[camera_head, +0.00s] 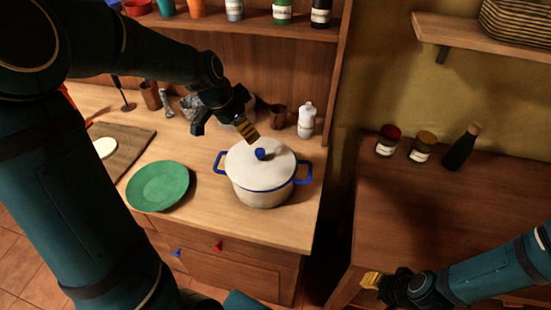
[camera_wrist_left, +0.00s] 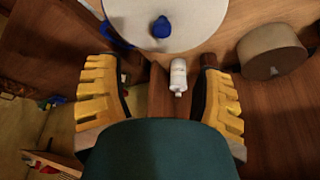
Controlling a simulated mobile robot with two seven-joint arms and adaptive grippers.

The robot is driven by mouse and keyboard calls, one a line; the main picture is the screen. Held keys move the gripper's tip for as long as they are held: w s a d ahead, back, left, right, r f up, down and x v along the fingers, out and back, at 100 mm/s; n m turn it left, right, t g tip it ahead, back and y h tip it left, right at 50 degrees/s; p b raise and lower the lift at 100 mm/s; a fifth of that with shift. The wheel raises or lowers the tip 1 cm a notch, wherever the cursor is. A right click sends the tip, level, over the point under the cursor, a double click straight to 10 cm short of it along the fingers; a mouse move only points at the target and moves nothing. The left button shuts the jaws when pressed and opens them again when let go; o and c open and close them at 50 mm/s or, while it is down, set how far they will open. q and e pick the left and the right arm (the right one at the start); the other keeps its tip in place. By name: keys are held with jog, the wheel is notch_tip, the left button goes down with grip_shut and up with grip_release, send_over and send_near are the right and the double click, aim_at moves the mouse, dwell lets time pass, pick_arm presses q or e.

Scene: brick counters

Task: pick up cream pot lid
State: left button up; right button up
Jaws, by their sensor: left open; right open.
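The cream pot lid (camera_head: 262,168) has a blue knob (camera_head: 260,154) and sits on a cream pot (camera_head: 262,198) with blue side handles, on the wooden counter. The lid also shows at the top of the left wrist view (camera_wrist_left: 185,12), with its knob (camera_wrist_left: 161,27) near the centre. My left gripper (camera_head: 246,128) is just above and behind the lid, apart from the knob. Its yellow ridged fingers stand wide apart with nothing between them (camera_wrist_left: 161,95). My right gripper (camera_head: 373,280) is at the lower right, away from the pot, open and empty.
A green plate (camera_head: 160,186) lies left of the pot. A white bottle (camera_head: 306,120) and a brown cup (camera_head: 278,117) stand behind it. A cutting board (camera_head: 122,149) is further left. Jars (camera_head: 388,140) and a dark bottle (camera_head: 462,148) stand on the right counter, past a gap.

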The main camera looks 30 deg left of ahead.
aim_at(259, 151)
pick_arm(q)
jog(key=x, duration=1.3)
jog(key=shift+a+f+b, duration=0.2)
jog(key=shift+b, duration=0.2)
grip_shut()
